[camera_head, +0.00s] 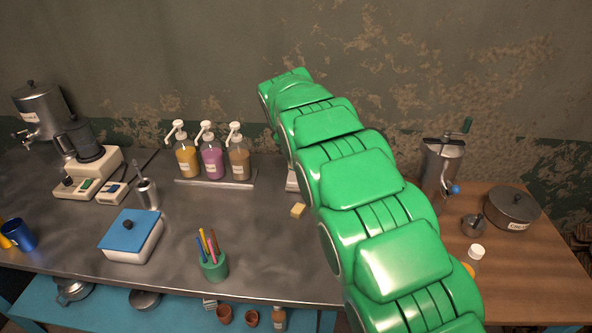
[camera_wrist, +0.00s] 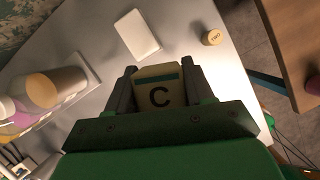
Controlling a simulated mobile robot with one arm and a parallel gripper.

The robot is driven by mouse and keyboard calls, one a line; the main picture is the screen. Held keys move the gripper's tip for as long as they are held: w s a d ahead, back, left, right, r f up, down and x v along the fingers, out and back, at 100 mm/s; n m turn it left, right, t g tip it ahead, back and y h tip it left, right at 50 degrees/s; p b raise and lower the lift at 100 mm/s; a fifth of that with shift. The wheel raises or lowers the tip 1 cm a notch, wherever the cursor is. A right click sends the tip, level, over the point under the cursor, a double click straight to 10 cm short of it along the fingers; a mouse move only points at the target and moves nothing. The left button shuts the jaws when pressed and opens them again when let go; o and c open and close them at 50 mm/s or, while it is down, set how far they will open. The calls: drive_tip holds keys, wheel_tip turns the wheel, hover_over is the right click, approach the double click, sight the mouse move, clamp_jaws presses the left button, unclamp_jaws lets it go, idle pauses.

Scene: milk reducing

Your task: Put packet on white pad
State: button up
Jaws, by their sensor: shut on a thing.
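My gripper (camera_wrist: 157,78) is shut on a pale packet (camera_wrist: 158,93) marked with a dark letter C and a dark band near its top. The packet sits between the two grey fingers in the wrist view. The white pad (camera_wrist: 137,34) lies flat on the metal counter, ahead of the held packet and apart from it in that picture. In the head view only a sliver of a white thing, likely the pad (camera_head: 291,182), shows at the left edge of my green arm. My arm hides the gripper and packet there.
Pump bottles (camera_head: 212,160) stand on a tray left of my arm. A small yellow piece (camera_head: 298,210) lies nearby. A pen cup (camera_head: 213,264) and blue-lidded box (camera_head: 131,236) stand in front. A round piece marked TWO (camera_wrist: 213,37) lies right of the pad.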

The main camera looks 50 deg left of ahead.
drive_tip(key=shift+w+a+f, duration=0.15)
drive_tip(key=shift+w+a, duration=0.1)
drive_tip(key=shift+a, duration=0.15)
drive_tip(key=a+f, duration=0.1)
drive_tip(key=w+a+f, duration=0.1)
drive_tip(key=f, duration=0.1)
drive_tip(key=a+f, duration=0.1)
drive_tip(key=shift+w+f, duration=0.25)
drive_tip(key=shift+w, duration=0.1)
drive_tip(key=shift+w+a+f, duration=0.2)
drive_tip(key=shift+a+f, duration=0.1)
drive_tip(key=shift+w+a+f, duration=0.2)
drive_tip(key=shift+f, duration=1.75)
drive_tip(key=shift+f, duration=0.1)
drive_tip(key=o, duration=1.1)
